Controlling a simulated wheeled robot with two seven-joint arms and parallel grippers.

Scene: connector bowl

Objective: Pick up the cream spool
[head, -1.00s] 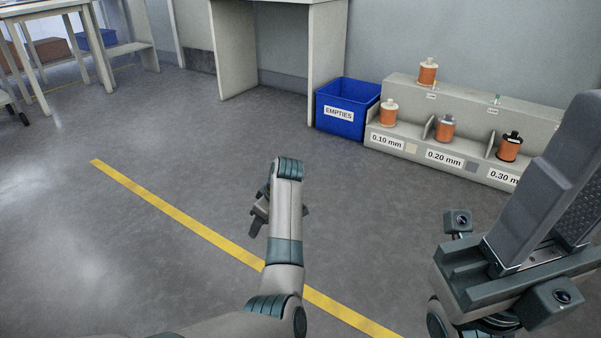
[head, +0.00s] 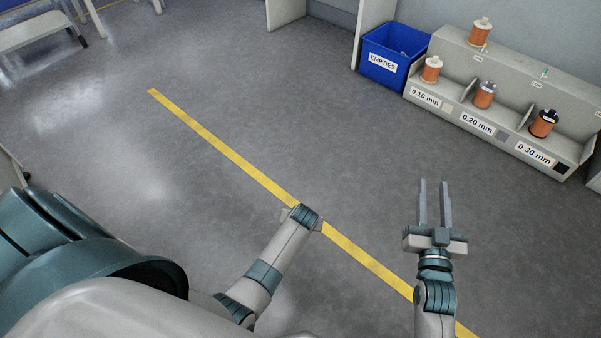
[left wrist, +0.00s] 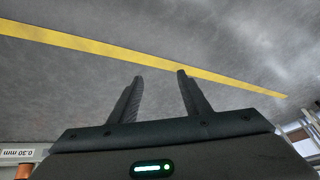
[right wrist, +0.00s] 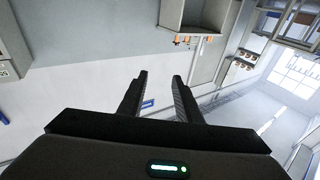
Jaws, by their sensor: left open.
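A copper-wound spool with cream ends (head: 431,69) stands upright in the 0.10 mm bay of the grey rack, at the upper right of the head view. A similar cream-ended spool (head: 480,31) stands on the rack's upper step. My right gripper (head: 435,186) is open and empty over the floor, well short of the rack; its parted fingers also show in the right wrist view (right wrist: 160,75). My left gripper (left wrist: 160,76) is open and empty in the left wrist view, facing floor. In the head view it is mostly hidden by its own arm.
The grey rack (head: 462,106) also holds a grey-ended spool (head: 485,95) at 0.20 mm and a black-ended spool (head: 543,124) at 0.30 mm. A blue EMPTIES bin (head: 390,75) stands left of it. A yellow line (head: 240,168) crosses clear floor.

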